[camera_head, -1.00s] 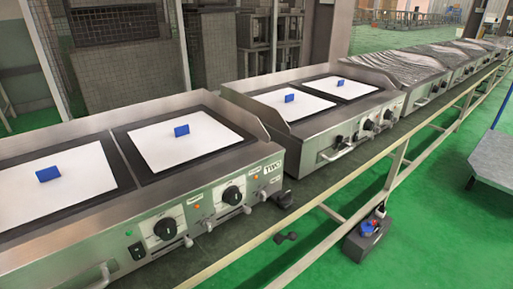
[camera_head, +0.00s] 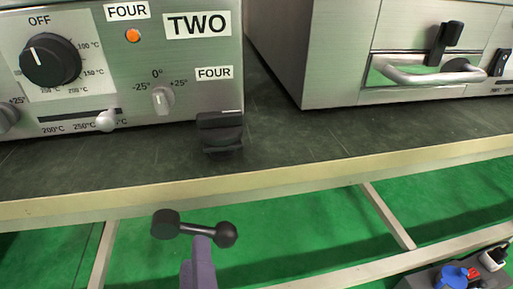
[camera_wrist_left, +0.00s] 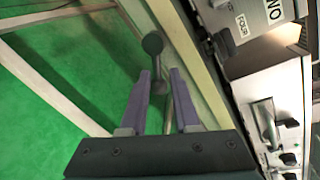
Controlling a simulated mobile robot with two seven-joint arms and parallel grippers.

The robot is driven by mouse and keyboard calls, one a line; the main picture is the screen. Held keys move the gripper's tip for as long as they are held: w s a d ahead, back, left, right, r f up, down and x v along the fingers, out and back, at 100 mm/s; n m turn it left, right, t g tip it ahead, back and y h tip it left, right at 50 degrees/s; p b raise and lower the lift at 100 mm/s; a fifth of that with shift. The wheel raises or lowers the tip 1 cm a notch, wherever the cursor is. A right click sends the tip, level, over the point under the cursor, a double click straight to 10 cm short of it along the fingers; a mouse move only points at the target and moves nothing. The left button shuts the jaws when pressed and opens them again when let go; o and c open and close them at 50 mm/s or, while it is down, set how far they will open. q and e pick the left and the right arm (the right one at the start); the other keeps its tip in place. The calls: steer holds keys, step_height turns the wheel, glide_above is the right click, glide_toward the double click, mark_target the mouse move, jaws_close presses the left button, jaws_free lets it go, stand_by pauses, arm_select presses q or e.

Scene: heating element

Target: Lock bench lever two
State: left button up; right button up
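The bench lever (camera_head: 194,229) is a dark bar with a knob at each end, below the bench's front edge near the panel marked TWO. In the head view it lies nearly level. My left gripper (camera_head: 201,243) shows there as one purple finger, reaching up from below to the bar's middle. In the left wrist view, the lever (camera_wrist_left: 153,44) extends past the fingertips, with part of it between the two purple fingers of my left gripper (camera_wrist_left: 159,72). The fingers stand apart, and I see no clear grip on it. My right gripper is not in view.
The heater marked TWO (camera_head: 130,75) stands on the dark bench top, with a black clip-like part (camera_head: 220,132) at its front corner. Another steel heater with a handle (camera_head: 425,74) is to the right. A pale rail (camera_head: 300,181) runs along the bench edge. Green floor is below.

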mark_target(191, 225)
arm_select(q)
steer(key=shift+w+d+f, duration=0.2)
steer(key=shift+w+f, duration=0.05)
steer(key=shift+f, duration=0.1)
steer(key=shift+w+a, duration=0.2)
steer(key=b+x, duration=0.1)
steer(key=x, duration=0.1)
steer(key=b+x, duration=0.1)
steer(key=x, duration=0.2)
steer(key=b+x, duration=0.1)
steer(key=x, duration=0.2)
steer(key=shift+a, duration=0.35)
steer(key=shift+w+a+f, duration=0.1)
steer(key=shift+w+a, duration=0.1)
steer(key=shift+w, duration=0.1)
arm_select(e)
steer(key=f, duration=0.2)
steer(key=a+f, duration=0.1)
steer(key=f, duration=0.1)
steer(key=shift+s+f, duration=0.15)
arm_select(q)
steer(key=shift+c, duration=0.4)
jaws_close()
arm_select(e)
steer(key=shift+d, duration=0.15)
